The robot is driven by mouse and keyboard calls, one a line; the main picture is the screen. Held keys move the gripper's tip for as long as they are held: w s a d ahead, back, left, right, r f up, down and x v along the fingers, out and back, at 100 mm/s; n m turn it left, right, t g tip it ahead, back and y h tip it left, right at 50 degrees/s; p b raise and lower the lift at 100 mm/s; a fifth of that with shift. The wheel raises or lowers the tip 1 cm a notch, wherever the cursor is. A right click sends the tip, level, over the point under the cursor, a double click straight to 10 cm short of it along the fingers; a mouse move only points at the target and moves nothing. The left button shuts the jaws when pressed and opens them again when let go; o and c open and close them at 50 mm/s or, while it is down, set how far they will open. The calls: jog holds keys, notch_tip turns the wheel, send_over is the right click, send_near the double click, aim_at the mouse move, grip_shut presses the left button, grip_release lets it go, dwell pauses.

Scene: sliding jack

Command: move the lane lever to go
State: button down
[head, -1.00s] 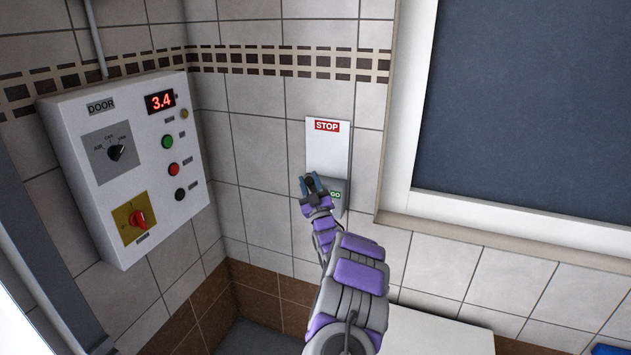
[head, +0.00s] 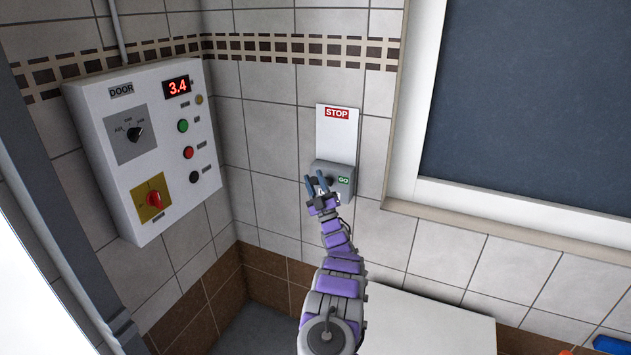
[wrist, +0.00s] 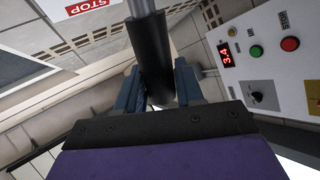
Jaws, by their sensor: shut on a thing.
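The lane lever's white plate (head: 337,140) is on the tiled wall, with a red STOP label (head: 337,113) near its top. A grey block (head: 326,167) sits on its lower part, beside a green GO label (head: 344,181). My gripper (head: 318,182) is at the block's lower left, at GO height. In the wrist view, the lever's black cylindrical handle (wrist: 152,45) runs between the two blue fingers of my gripper (wrist: 158,75), which is shut on it. A metal rod (wrist: 141,7) extends from the handle. The fingers partly hide the handle in the head view.
A white DOOR control box (head: 150,150) with a 3.4 display, buttons and knobs is on the left wall. A dark framed panel (head: 540,110) is on the right. A white surface (head: 430,325) stands below, right of my arm.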

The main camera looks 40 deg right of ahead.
jog(key=shift+f, duration=0.35)
jog(key=c, duration=1.2)
grip_release()
jog(key=o, duration=0.3)
jog(key=shift+a, duration=0.1)
jog(key=shift+o, duration=0.3)
jog(key=shift+r, duration=0.15)
jog(key=shift+s+f, duration=0.3)
jog(key=shift+f, duration=0.1)
jog(key=v, duration=1.6)
jog(key=shift+f, duration=0.35)
